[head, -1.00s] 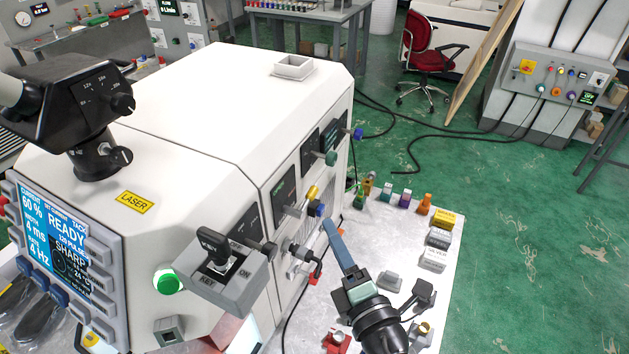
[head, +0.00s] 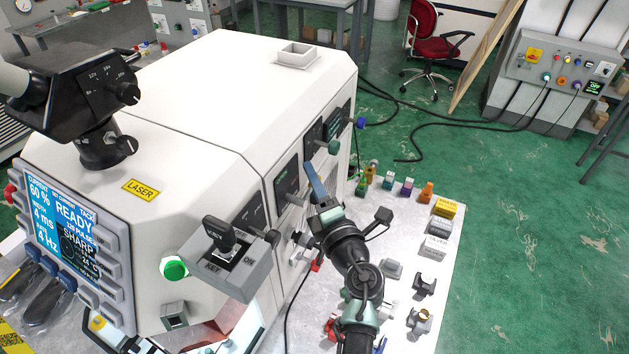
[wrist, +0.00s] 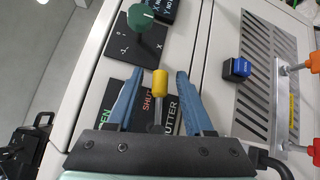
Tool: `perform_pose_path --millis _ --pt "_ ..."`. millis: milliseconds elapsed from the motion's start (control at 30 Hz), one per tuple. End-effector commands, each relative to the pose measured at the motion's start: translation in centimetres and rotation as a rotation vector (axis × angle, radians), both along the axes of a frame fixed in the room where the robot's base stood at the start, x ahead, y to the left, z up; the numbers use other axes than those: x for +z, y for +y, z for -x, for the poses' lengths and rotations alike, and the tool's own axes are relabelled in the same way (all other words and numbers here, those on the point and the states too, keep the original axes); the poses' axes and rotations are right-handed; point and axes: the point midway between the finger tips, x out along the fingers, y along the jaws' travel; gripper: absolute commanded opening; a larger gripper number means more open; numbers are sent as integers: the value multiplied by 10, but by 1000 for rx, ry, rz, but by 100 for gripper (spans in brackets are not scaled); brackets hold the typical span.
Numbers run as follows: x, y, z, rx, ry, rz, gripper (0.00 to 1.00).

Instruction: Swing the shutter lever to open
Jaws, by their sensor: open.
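The shutter lever (wrist: 159,84) has a yellow tip on a grey rod and stands out from a black plate (wrist: 171,119) lettered "SHUTTER". In the wrist view, my gripper (wrist: 160,77) is open, with one blue finger on each side of the lever and a visible gap on both sides. In the head view, my gripper (head: 314,178) is at the machine's side panel and hides the lever's yellow tip.
A green knob (wrist: 141,17) sits beside the lever's plate, and a blue-capped knob (wrist: 237,68) is by a vent grille. The key switch box (head: 232,262) juts out from the machine's front corner.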

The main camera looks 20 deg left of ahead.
Motion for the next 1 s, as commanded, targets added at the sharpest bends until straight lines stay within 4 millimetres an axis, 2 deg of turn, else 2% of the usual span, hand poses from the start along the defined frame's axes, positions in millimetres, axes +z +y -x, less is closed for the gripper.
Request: perform_pose_path --millis 33,300,333,733,1000 --pt "0 0 0 0 0 0 52" --pt "0 0 0 0 0 0 3" --pt "0 0 0 0 0 0 0" --pt "-1 0 1 0 -16 3 0" --pt "-2 0 2 0 -116 21 0"
